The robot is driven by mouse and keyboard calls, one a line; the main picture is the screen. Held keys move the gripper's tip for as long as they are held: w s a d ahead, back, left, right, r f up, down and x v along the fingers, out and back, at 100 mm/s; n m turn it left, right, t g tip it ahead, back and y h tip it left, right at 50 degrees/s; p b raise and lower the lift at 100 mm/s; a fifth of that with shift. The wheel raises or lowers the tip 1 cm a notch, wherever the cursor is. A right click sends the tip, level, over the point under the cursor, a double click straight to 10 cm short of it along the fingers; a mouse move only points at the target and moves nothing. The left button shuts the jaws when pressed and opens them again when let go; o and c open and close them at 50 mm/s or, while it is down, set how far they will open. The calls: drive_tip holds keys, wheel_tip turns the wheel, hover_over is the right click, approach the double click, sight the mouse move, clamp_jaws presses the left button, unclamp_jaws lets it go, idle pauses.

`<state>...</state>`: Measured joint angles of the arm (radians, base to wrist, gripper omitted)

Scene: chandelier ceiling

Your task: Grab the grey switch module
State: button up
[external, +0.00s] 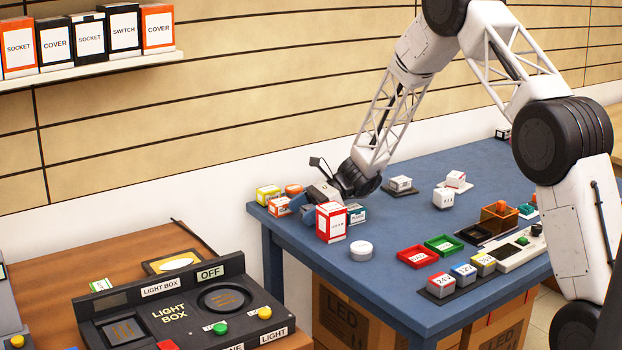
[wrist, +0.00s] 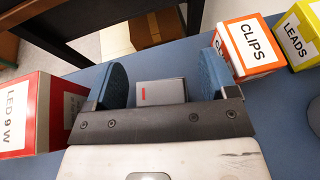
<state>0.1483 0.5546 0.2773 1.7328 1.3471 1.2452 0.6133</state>
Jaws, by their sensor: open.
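The grey switch module (wrist: 160,92) is a small grey block with a red mark on its top, seen in the wrist view. My gripper (wrist: 166,76) is open, with one blue-padded finger on each side of the module. The module sits between the fingers, with a visible gap on both sides. The dark gripper bar hides its near edge. In the external view my gripper (external: 322,192) is low at the far left of the blue table (external: 380,290). I cannot make out the module there.
A red-and-white LED 9 W box (wrist: 18,115) stands left of the fingers; it also shows in the external view (external: 331,222). An orange CLIPS box (wrist: 247,47) is close to the right finger, with a yellow LEADS box (wrist: 300,38) beyond. A white round item (external: 361,250) lies nearby.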

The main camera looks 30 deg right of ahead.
sight(304, 210)
drive_tip(key=c, duration=1)
drive_tip(key=shift+r, duration=0.1)
drive_tip(key=shift+r, duration=4.9)
